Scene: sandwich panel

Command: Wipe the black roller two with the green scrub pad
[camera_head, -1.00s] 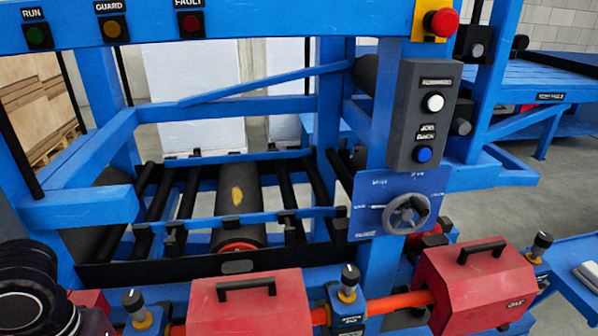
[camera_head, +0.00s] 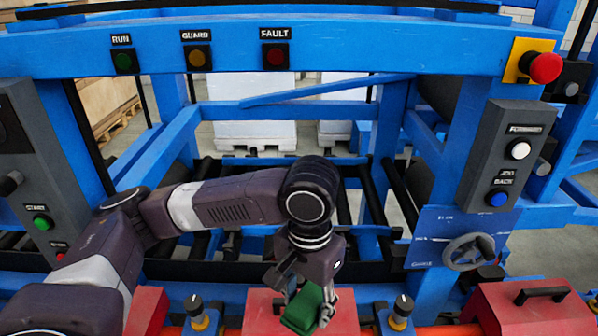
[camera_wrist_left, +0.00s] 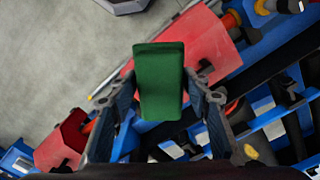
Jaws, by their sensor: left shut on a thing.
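My left gripper (camera_head: 304,303) is shut on the green scrub pad (camera_head: 301,312). It holds the pad at the lower middle of the head view, in front of the middle red box. In the left wrist view the pad (camera_wrist_left: 160,75) sits between the two fingers and sticks out past them. Thin black rollers (camera_head: 402,195) show in the blue frame behind my arm. The thick roller with the yellow smear, seen in the earlier head view, is hidden behind my left arm. My right gripper is not in view.
A blue crossbar with RUN, GUARD and FAULT lamps (camera_head: 197,56) spans the top. A grey control box (camera_head: 507,157) and a handwheel (camera_head: 468,251) stand at right. Red boxes (camera_head: 262,312) and black-topped knobs (camera_head: 402,310) line the front. A red stop button (camera_head: 545,67) is at upper right.

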